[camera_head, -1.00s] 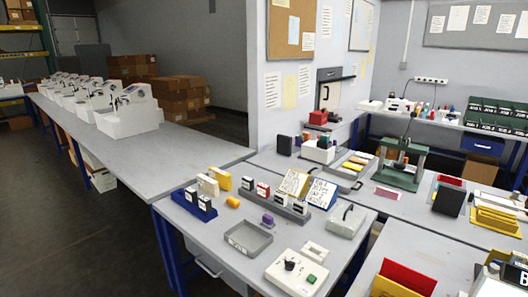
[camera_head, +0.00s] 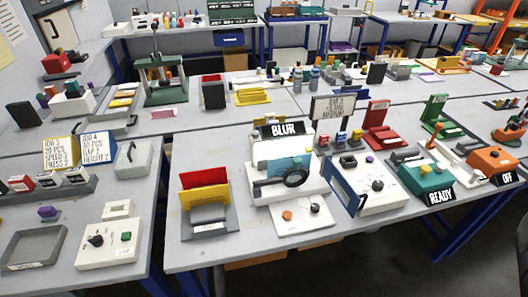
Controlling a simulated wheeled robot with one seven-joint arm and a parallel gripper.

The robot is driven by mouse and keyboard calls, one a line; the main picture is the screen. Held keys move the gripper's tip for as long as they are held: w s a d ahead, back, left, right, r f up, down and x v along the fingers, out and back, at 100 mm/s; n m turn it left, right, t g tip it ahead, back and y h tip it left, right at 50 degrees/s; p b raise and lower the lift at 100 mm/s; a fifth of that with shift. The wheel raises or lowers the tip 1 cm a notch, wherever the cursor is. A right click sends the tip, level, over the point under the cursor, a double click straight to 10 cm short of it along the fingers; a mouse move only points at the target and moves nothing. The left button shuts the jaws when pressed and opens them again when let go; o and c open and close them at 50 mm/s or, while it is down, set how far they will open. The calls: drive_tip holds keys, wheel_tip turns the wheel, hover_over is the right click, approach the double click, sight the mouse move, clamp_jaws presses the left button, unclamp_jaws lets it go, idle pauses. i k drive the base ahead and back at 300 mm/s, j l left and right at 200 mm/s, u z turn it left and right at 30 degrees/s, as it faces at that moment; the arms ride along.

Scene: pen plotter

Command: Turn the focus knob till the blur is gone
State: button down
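A white device stands on the middle table with a black sign (camera_head: 285,129) reading "BLUR" at its top. A teal panel (camera_head: 287,167) is on the device. A dark round ring (camera_head: 296,177) sits at its front right. A white base plate (camera_head: 302,220) in front carries an orange round part (camera_head: 287,215) and a small dark knob (camera_head: 315,208). I cannot tell for sure which of these is the focus knob. My gripper is not in view.
To the left stand red and yellow upright plates (camera_head: 205,187) in a grey holder. To the right are a white box with a blue side (camera_head: 347,192) and a teal machine with a "READY" sign (camera_head: 440,197). A white control box (camera_head: 110,243) lies on the left table.

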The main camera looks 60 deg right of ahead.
sight(315, 208)
drive_tip(key=z, duration=1)
